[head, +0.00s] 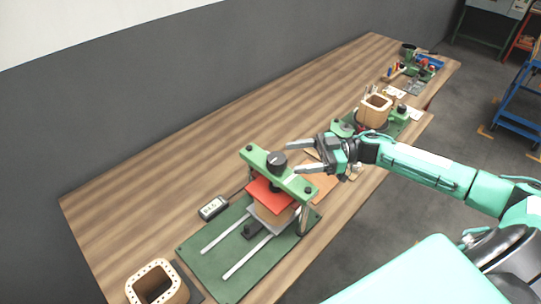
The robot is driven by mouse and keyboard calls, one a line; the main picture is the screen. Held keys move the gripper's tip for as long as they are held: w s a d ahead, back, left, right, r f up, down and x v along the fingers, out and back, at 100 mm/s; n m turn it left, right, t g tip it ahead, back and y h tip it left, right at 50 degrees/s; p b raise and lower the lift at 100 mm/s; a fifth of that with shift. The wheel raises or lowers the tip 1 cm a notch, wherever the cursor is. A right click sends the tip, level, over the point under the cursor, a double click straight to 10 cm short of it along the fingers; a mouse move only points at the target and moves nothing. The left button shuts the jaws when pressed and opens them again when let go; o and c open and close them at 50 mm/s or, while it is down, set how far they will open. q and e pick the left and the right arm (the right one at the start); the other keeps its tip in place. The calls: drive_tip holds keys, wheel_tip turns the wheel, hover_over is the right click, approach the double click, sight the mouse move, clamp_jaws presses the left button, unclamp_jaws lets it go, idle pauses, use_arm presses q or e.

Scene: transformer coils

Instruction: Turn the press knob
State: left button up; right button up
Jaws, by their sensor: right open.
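The green press (245,153) stands on a green base plate on the wooden bench, at the lower middle of the head view. Its black knob (276,162) sits on top of the green crossbar. A red plate (268,196) is under the crossbar, above a brown block (273,214). My right gripper (291,157) comes in from the right, with its fingers spread and pointing left toward the knob. The fingertips are close to the knob, one on the far side and one on the near side. I cannot tell whether they touch it. My left gripper is not in view.
A small meter (212,208) lies left of the press. A wooden coil frame (157,285) is at the front left. Another coil frame (374,110) stands farther back on the right. The bench (180,150) behind the press is clear. A blue cart (518,115) is at the far right.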

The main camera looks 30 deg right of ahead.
sight(270, 156)
drive_tip(key=p+x, duration=0.2)
drive_tip(key=x, duration=0.4)
drive_tip(key=shift+a+r, duration=0.15)
drive_tip(key=shift+r, duration=0.05)
drive_tip(key=shift+w+a+f, duration=0.1)
drive_tip(key=shift+w+a, duration=0.15)
drive_tip(key=shift+a, duration=0.4)
drive_tip(key=shift+a+f, duration=0.1)
drive_tip(key=shift+a, duration=0.05)
drive_tip(key=c, duration=1)
drive_tip(key=m+t+h+p, duration=0.1)
drive_tip(key=t+p, duration=0.1)
drive_tip(key=m+t+p, duration=0.1)
drive_tip(key=t+p, duration=0.1)
drive_tip(key=p, duration=0.1)
drive_tip(key=shift+w+r+m+h, duration=0.15)
drive_tip(key=shift+r+m+h, duration=0.2)
drive_tip(key=shift+m+h, duration=0.05)
drive_tip(key=shift+w+f+m+t+h+p, duration=0.15)
drive_tip(key=shift+m+t+h+p, duration=0.5)
drive_tip(key=shift+t, duration=0.25)
drive_tip(key=shift+w+d+f+m+t+h, duration=0.15)
drive_tip(key=shift+d+m+t+h, duration=0.1)
drive_tip(key=shift+m+t, duration=0.15)
